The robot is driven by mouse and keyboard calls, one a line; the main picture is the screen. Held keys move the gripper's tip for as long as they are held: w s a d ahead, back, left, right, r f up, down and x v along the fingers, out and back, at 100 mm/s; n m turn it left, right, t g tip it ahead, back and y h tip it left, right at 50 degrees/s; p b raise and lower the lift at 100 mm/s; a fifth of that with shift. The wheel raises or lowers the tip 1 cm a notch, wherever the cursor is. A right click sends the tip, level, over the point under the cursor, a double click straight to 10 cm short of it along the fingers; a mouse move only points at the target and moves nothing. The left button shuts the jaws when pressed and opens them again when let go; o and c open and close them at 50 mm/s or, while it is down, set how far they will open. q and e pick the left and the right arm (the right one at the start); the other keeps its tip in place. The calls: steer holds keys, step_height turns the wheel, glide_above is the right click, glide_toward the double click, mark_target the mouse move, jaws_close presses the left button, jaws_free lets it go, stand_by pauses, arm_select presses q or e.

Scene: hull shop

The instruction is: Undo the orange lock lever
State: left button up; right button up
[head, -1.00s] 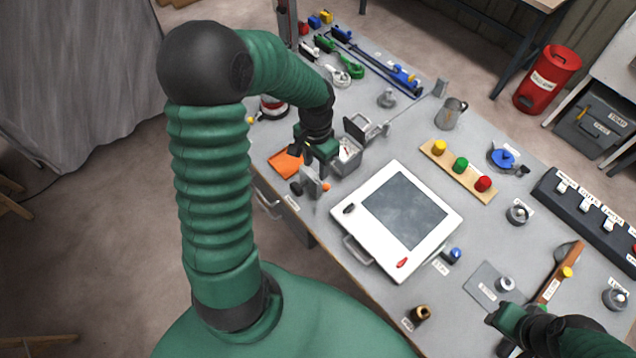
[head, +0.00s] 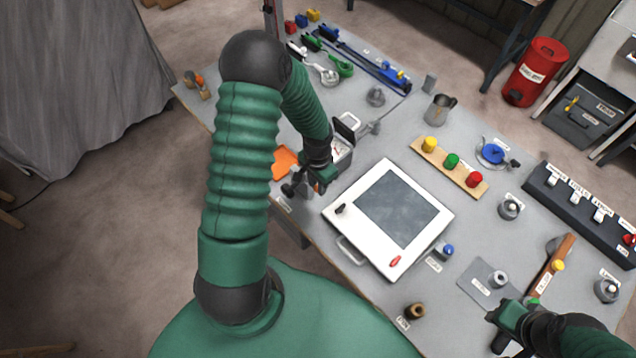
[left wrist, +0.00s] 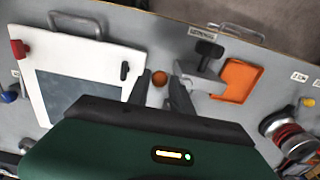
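The orange lock lever shows as a round orange knob (left wrist: 160,78) in the left wrist view, beside a grey clamp-like fitting (left wrist: 200,80) with a black T-shaped handle (left wrist: 208,50). My left gripper (left wrist: 160,82) is open, with one dark finger on each side of the knob; I cannot tell whether they touch it. In the head view my left gripper (head: 322,184) is low over the table's near edge and hides most of the fitting, while the black handle (head: 290,189) shows to its left. My right gripper (head: 494,331) appears open and empty at the lower right.
A white framed panel (head: 350,223) lies right of the left gripper. A board with coloured knobs (head: 430,158) and a metal mug (head: 438,109) stand farther back.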

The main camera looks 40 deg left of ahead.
arm_select(q)
steer(key=shift+s, duration=0.1)
steer(key=shift+c, duration=1.1)
jaws_close()
steer(key=shift+d, duration=0.1)
